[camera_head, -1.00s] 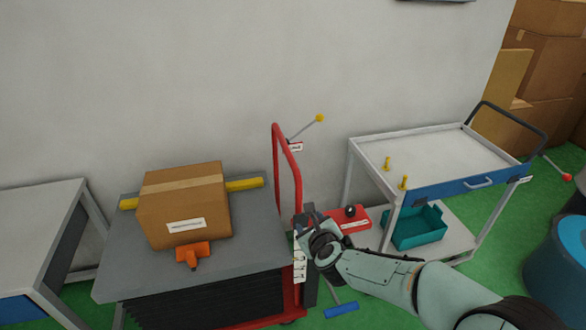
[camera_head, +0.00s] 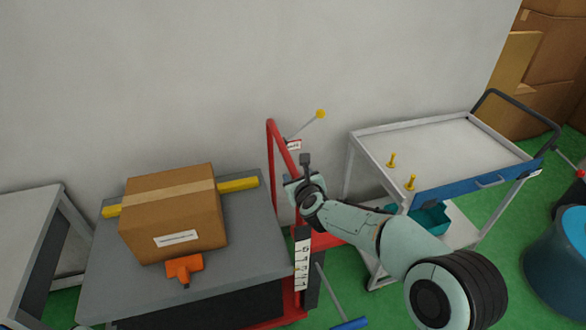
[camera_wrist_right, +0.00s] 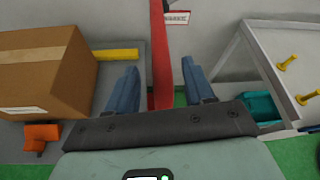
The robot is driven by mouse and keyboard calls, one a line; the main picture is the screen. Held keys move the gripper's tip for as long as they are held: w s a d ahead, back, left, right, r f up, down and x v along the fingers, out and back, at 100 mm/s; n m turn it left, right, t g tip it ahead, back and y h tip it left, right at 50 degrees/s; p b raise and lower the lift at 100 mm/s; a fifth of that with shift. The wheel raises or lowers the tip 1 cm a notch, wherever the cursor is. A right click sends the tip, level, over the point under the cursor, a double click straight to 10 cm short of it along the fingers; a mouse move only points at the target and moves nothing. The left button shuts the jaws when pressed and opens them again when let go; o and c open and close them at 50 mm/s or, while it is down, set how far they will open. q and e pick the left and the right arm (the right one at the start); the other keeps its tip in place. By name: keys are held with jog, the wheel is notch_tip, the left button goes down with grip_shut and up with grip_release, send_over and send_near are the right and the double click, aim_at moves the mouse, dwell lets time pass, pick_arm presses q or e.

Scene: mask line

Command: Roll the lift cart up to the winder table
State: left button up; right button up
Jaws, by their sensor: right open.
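The lift cart has a grey platform (camera_head: 235,245) over a black bellows skirt and a tall red push handle (camera_head: 271,165) on its right side. A cardboard box (camera_head: 170,212), a yellow bar (camera_head: 238,185) and an orange fitting (camera_head: 184,268) are on the platform. My right gripper (camera_head: 305,170) is beside the handle. In the right wrist view my right gripper (camera_wrist_right: 158,68) is open, with the red handle (camera_wrist_right: 162,60) showing between its two blue fingers; contact cannot be told. A grey table (camera_head: 25,235), possibly the winder table, stands at the left. My left gripper is out of view.
A white trolley (camera_head: 445,150) with yellow pegs, a blue front and a teal bin (camera_head: 432,218) stands right of the cart. A lever with a yellow knob (camera_head: 320,114) rises behind the handle. A blue drum (camera_head: 555,255) is at right. A narrow gap separates cart and table.

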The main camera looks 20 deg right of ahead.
aim_at(294, 170)
jog(key=p+x, duration=0.1)
jog(key=x, duration=0.5)
jog(key=shift+w, duration=0.15)
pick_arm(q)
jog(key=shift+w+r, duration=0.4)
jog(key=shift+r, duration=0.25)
pick_arm(e)
jog(key=shift+c, duration=0.4)
